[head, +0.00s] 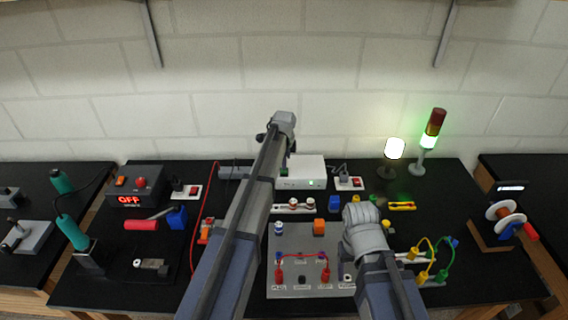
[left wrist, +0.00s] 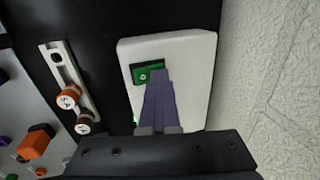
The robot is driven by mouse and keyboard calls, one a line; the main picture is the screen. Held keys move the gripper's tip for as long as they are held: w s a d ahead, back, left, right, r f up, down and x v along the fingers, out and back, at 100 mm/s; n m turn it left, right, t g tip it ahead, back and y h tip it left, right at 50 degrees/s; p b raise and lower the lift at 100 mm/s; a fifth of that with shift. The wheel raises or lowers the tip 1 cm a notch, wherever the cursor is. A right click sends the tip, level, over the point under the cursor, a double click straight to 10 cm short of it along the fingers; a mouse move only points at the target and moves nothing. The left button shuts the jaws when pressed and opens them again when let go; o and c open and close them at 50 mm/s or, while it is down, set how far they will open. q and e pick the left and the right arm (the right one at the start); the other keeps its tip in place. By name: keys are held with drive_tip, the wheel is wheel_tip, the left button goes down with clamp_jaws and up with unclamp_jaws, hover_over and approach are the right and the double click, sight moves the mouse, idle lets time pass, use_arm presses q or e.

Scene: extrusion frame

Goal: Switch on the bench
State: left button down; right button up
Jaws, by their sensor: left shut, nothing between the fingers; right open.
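A white box (head: 305,170) stands at the back middle of the bench, with a small green light on its front. In the left wrist view its top carries a green rocker switch (left wrist: 149,72). My left gripper (left wrist: 158,76) is shut and empty, its purple fingertips at the lower right edge of that switch; I cannot tell if they press it. In the head view my left forearm covers part of the box. My right gripper (head: 366,232) is over the front right of the grey panel; its fingers are mostly hidden by its own wrist.
A desk lamp (head: 395,148) and the green tier of a stack light (head: 430,140) are lit. A dark box (head: 133,185) at left shows red OFF. Power strips with red switches (head: 350,183), a grey panel (head: 290,240), cables and a spool (head: 503,218) crowd the bench.

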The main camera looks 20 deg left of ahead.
use_arm(q)
drive_tip(key=shift+s+d, duration=0.25)
drive_tip(key=shift+s, duration=0.5)
use_arm(e)
drive_tip(key=shift+r, duration=0.1)
use_arm(q)
drive_tip(key=shift+r, duration=0.1)
drive_tip(key=shift+s+r+p, duration=0.1)
drive_tip(key=shift+r+p, duration=0.5)
drive_tip(key=shift+p, duration=0.1)
drive_tip(key=p+v, duration=1.2)
drive_tip(key=shift+s+r, duration=0.2)
drive_tip(key=shift+s, duration=0.25)
use_arm(e)
wheel_tip(320, 180, up, 13)
drive_tip(key=a, duration=0.1)
drive_tip(key=shift+a+r, duration=0.2)
drive_tip(key=shift+a, duration=0.05)
use_arm(q)
drive_tip(key=shift+d, duration=0.1)
